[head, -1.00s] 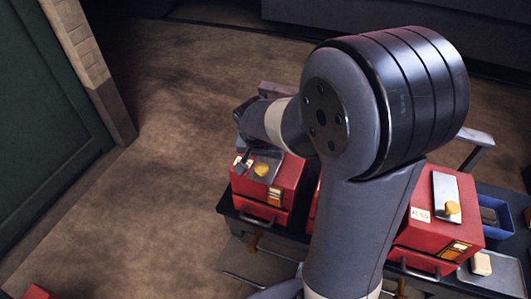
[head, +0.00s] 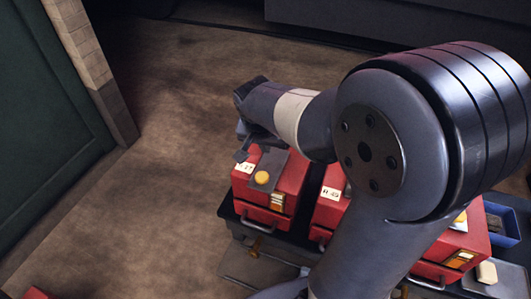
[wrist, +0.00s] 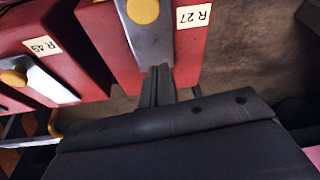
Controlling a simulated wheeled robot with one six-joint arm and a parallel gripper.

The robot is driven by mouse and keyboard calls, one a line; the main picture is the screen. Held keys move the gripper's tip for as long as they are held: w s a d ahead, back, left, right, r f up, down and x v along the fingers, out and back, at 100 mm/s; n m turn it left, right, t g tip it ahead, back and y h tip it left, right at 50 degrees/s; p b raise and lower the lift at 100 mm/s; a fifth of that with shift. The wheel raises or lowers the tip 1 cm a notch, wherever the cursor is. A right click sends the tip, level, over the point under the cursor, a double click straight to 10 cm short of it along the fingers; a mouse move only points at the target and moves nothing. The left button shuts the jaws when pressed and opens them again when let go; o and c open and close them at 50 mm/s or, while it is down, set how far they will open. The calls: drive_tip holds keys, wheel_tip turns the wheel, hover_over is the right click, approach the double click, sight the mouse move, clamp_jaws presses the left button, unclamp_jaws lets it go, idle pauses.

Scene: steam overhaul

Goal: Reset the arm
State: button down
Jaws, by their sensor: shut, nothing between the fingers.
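My arm crosses the head view from the lower middle and hides part of the bench. My gripper (head: 242,154) hangs at the back left of the red box labelled R 27 (head: 294,180). In the wrist view my gripper (wrist: 158,82) is shut and empty, its narrow fingers in front of that box (wrist: 193,55). I cannot tell whether the fingertips touch it. The box has a grey plate with a yellow knob (head: 262,178) on top.
A second labelled red box (head: 328,212) stands to its right, partly behind my arm. A third red box (head: 478,240) and a blue tray (head: 502,222) are further right on the dark bench. Open brown floor (head: 150,200) lies left, with a green panel (head: 45,130) beyond.

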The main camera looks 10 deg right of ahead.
drive_tip(key=shift+v, duration=2.8)
drive_tip(key=shift+w+f, duration=0.15)
